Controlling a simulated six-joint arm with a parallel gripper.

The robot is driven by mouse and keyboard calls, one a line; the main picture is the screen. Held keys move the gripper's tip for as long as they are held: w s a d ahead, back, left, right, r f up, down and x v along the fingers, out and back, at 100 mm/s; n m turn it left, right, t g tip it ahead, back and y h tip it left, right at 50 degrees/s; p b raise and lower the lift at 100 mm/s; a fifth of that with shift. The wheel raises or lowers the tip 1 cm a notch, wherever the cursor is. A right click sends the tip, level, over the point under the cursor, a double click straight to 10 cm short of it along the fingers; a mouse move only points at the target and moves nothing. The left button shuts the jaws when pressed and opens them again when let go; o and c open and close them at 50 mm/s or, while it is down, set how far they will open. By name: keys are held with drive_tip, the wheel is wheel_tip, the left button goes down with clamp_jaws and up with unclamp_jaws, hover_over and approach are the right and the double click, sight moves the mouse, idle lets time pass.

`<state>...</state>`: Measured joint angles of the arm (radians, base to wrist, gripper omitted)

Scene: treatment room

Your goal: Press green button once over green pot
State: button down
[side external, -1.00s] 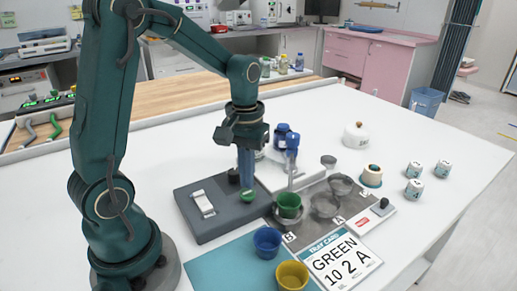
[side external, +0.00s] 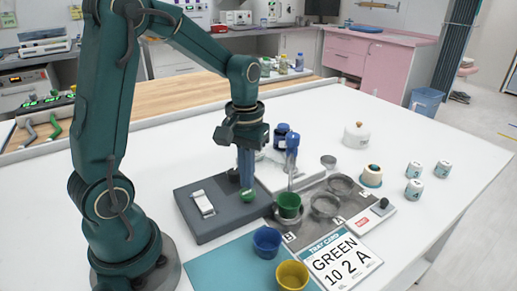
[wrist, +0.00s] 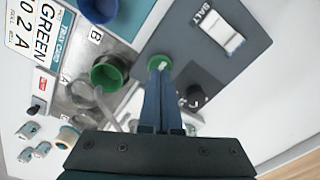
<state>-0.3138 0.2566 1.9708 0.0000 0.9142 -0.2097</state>
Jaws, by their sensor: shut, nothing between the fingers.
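The green button (side external: 248,195) is a small round cap on the dark grey box (side external: 212,232); it also shows in the wrist view (wrist: 159,62). My gripper (side external: 246,186) is shut and empty, pointing down with its fingertips right at the button. In the wrist view the blue fingers (wrist: 162,74) overlap the button's lower edge; I cannot tell whether they touch it or press it down. The green pot (side external: 289,205) stands upright to the right of the button, on the grey lettered tray, and shows in the wrist view (wrist: 107,74). My gripper is not over the pot.
A white switch (side external: 202,203) lies on the grey box. A blue pot (side external: 267,241) and a yellow pot (side external: 292,275) stand in front. A tray card (side external: 340,262) reads GREEN 10 2 A. A slim blue-topped upright (side external: 292,150) rises behind the green pot. The right tabletop has free room.

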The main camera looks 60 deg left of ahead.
drive_tip(key=shift+f, duration=0.1)
drive_tip(key=shift+f, duration=1.3)
drive_tip(key=shift+r, duration=1.4)
drive_tip(key=shift+r, duration=0.1)
drive_tip(key=shift+r, duration=2.9)
